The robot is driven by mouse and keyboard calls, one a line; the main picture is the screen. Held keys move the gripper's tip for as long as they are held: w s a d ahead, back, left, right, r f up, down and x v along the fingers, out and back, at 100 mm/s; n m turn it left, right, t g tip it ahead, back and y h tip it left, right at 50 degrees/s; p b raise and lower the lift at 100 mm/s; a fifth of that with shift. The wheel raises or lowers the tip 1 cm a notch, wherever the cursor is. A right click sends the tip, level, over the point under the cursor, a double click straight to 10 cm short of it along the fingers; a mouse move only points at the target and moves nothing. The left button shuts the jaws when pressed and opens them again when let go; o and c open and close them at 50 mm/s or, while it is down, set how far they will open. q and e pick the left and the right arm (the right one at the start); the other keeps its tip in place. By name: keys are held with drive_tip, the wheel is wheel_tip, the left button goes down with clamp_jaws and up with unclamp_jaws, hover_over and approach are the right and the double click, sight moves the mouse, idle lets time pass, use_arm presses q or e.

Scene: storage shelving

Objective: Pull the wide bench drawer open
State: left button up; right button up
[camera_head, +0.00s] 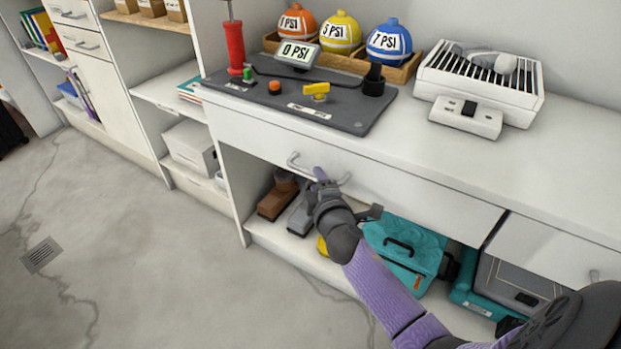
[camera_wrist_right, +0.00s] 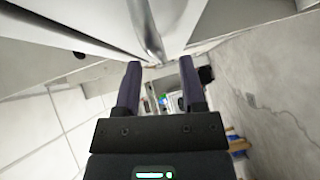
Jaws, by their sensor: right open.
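The wide bench drawer (camera_head: 420,197) is a long white front under the worktop. It looks closed, with a dark gap at its right end. Its metal bar handle (camera_head: 294,161) is near the left part of the front, and shows in the right wrist view (camera_wrist_right: 148,30). My right gripper (camera_head: 320,176) is at the handle, covering its middle in the head view. In the wrist view its two dark fingers (camera_wrist_right: 160,75) are apart, with the handle at or just beyond their tips. I cannot tell whether they touch it. My left gripper is out of view.
A dark control panel (camera_head: 350,122), colored PSI balls (camera_head: 340,30) and a white slotted device (camera_head: 490,82) stand on the worktop. A teal case (camera_head: 400,235) sits on the shelf below. A narrower drawer (camera_head: 555,262) is at right. The floor (camera_head: 170,265) in front is clear.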

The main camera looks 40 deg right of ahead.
drive_tip(key=b+x, duration=0.1)
drive_tip(key=x, duration=0.1)
drive_tip(key=shift+w+d+f, duration=0.15)
drive_tip(key=shift+w, duration=0.1)
drive_tip(key=shift+w+d, duration=0.1)
drive_tip(key=shift+w, duration=0.2)
clamp_jaws()
idle(0.6)
idle(0.3)
